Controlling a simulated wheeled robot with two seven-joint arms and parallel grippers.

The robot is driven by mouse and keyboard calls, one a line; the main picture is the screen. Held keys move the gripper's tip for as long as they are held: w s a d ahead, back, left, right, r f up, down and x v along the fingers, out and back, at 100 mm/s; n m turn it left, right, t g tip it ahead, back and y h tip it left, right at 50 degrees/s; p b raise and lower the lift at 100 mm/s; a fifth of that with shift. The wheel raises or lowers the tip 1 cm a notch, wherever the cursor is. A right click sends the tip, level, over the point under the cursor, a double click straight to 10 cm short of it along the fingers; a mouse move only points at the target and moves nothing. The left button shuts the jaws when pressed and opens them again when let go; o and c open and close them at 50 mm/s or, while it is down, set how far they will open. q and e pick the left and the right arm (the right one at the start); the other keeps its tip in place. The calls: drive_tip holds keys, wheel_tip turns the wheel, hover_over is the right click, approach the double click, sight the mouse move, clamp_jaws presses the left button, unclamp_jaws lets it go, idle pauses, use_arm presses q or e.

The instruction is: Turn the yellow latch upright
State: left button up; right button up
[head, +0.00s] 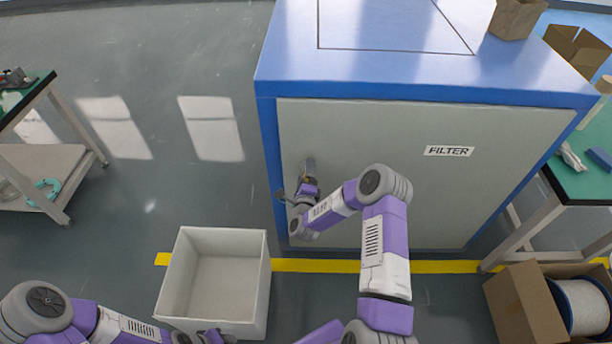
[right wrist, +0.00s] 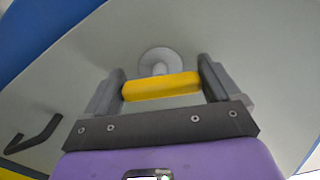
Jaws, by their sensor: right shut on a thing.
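The yellow latch (right wrist: 161,87) is on a round grey mount on the pale front door of the blue cabinet (head: 425,85). In the right wrist view it lies across the gap between my fingers, one at each end. My right gripper (right wrist: 161,84) is shut on it. In the head view this gripper (head: 308,180) is at the left part of the door and hides most of the latch, so its exact angle to the door is hard to tell. My left gripper (head: 212,337) shows only partly at the bottom edge, and its fingers are not clear.
A black handle (right wrist: 36,134) sticks out from the door near the latch. An empty white bin (head: 215,280) stands on the floor in front. A box with a cable spool (head: 582,306) is at the lower right. Green-topped tables stand at both sides. Floor left of the cabinet is free.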

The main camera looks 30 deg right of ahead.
drive_tip(key=shift+f+n+b, duration=0.1)
drive_tip(key=shift+n+b, duration=0.3)
drive_tip(key=shift+n, duration=1.5)
drive_tip(key=o, duration=0.8)
drive_tip(key=p+v, duration=0.1)
drive_tip(key=v, duration=0.6)
drive_tip(key=shift+s+a, duration=0.1)
drive_tip(key=shift+s, duration=0.2)
